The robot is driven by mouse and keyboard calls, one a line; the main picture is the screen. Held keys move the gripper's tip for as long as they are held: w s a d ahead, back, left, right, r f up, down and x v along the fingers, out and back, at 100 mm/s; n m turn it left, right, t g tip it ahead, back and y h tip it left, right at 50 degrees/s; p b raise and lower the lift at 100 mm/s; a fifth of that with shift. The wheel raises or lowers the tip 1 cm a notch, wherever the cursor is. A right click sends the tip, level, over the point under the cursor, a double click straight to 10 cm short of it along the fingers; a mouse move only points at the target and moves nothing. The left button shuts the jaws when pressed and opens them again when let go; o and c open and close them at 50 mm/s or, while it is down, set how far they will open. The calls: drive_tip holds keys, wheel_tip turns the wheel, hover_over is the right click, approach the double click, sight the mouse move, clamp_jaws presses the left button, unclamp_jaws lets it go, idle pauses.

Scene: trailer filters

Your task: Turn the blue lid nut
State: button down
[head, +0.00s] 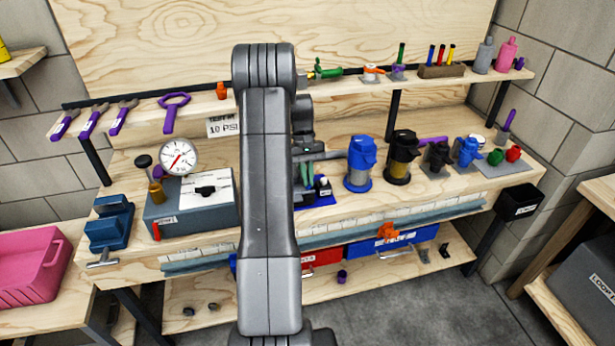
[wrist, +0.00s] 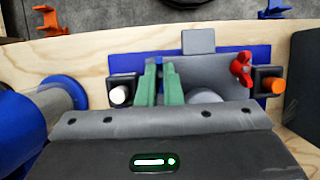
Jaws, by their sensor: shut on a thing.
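My gripper (wrist: 159,70) has two green fingers close together in the wrist view, over a blue plate (wrist: 125,62) with a grey fixture. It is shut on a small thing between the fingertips. Only a sliver of blue shows there, which seems to be the blue lid nut (wrist: 169,68); the fingers hide the rest. In the head view my gripper (head: 306,180) points down at the bench, left of a clear filter with a blue head (head: 362,155), and my arm hides part of the work spot.
A red knob (wrist: 242,68) stands right of the fingers, and a white-tipped black piece (wrist: 120,90) left of them. A large blue cylinder (wrist: 60,100) is close at left. A grey box with a gauge (head: 180,157) stands left of my arm in the head view.

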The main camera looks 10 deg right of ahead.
idle(0.4)
drive_tip(key=c, duration=1.6)
unclamp_jaws()
drive_tip(key=b+v, duration=0.1)
drive_tip(key=v, duration=1.3)
drive_tip(key=shift+s, duration=0.1)
drive_tip(key=shift+f, duration=0.15)
drive_tip(key=p+x, duration=0.1)
drive_tip(key=x, duration=1.2)
drive_tip(key=shift+s+f, duration=0.1)
drive_tip(key=shift+f, duration=0.2)
drive_tip(key=shift+r, duration=0.1)
